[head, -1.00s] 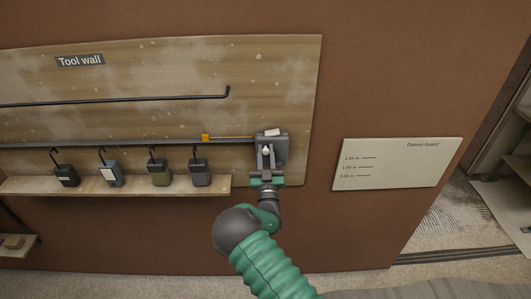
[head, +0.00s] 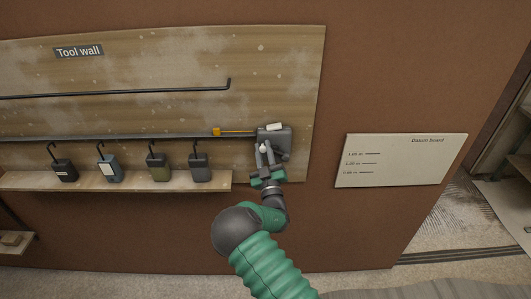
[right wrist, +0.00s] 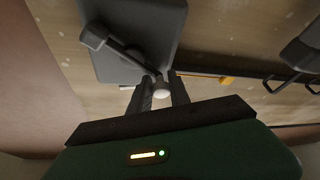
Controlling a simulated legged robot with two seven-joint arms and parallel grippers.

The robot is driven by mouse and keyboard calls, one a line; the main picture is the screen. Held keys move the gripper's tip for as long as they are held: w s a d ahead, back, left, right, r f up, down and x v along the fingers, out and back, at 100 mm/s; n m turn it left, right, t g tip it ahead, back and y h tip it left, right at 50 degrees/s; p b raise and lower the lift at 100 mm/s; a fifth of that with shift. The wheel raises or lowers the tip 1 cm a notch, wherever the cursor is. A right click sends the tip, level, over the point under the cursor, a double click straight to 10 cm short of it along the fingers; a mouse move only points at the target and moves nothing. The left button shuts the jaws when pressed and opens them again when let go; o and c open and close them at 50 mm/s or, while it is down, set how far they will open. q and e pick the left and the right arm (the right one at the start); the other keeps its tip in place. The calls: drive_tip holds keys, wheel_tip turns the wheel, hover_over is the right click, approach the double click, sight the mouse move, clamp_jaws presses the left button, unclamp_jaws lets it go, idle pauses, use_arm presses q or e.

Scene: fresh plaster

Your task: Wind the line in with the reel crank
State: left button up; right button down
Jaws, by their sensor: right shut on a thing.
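The reel (head: 281,139) is a dark grey box at the right end of the tool wall board. Its crank arm (right wrist: 120,50) is a dark bar that slants across the reel in the right wrist view, with a pale round knob (right wrist: 162,89) at its end. My right gripper (head: 265,160) is at the reel's lower left, shut on that knob, a finger on each side of it. The line (head: 237,133) runs left from the reel to a small yellow tag (head: 217,131), which also shows in the right wrist view (right wrist: 226,80). My left gripper is out of view.
A black bar (head: 130,91) runs across the board above. A pale datum board (head: 400,160) hangs to the right on the brown wall.

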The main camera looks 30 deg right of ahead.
sight(266, 161)
drive_tip(key=f+n+g+y+b, duration=0.1)
drive_tip(key=f+n, duration=0.1)
drive_tip(key=n, duration=0.5)
drive_tip(key=s+f+n+g+y, duration=0.1)
drive_tip(key=f+n+g+y, duration=0.1)
drive_tip(key=n, duration=0.5)
drive_tip(key=d+f+n+g+y+b, duration=0.1)
drive_tip(key=f+n+g+y, duration=0.1)
drive_tip(key=n, duration=0.6)
drive_tip(key=shift+s+d+f+b, duration=0.15)
drive_tip(key=shift+f+b, duration=0.15)
drive_tip(key=shift+f, duration=0.5)
drive_tip(key=shift+s, duration=0.1)
drive_tip(key=c, duration=1.2)
unclamp_jaws()
drive_tip(key=shift+c, duration=0.2)
drive_tip(key=shift+o, duration=0.2)
drive_tip(key=shift+r, duration=0.1)
drive_tip(key=shift+d, duration=0.1)
